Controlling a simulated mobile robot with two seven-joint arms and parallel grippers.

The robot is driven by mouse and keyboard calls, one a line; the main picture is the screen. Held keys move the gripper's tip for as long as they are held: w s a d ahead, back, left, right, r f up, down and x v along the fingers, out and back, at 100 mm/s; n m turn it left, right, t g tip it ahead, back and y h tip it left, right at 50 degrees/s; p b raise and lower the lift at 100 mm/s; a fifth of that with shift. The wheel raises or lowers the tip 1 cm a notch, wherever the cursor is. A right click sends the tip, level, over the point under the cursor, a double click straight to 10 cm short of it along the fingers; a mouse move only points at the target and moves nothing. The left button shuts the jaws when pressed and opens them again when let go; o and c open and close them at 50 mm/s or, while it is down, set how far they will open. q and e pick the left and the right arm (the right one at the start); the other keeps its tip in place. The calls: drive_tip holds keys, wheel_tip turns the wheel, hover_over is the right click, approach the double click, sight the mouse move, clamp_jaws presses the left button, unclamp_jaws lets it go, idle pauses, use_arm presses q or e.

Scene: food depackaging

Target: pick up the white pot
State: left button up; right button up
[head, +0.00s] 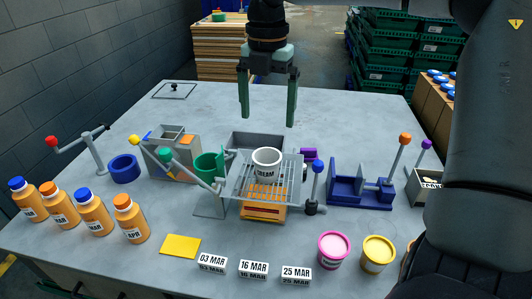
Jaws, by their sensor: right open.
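The white pot (267,164) stands upright on a wire rack (283,183) near the middle of the table. It has dark lettering on its front, only partly legible. My right gripper (268,115) points down behind and above the pot in the picture. Its two green fingers are wide apart with nothing between them. The fingertips are apart from the pot. My left gripper is not in view.
Bottles (93,214) stand at the left. A green cup (209,167) is left of the rack and a blue fixture (360,187) right of it. Pink (333,250) and yellow (378,255) tubs stand in front.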

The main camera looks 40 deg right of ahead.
hover_over(267, 156)
wheel_tip(267, 156, down, 7)
drive_tip(key=shift+a, duration=0.1)
drive_tip(key=shift+f+p, duration=0.95)
drive_tip(key=shift+f, duration=1.75)
drive_tip(key=c, duration=1.3)
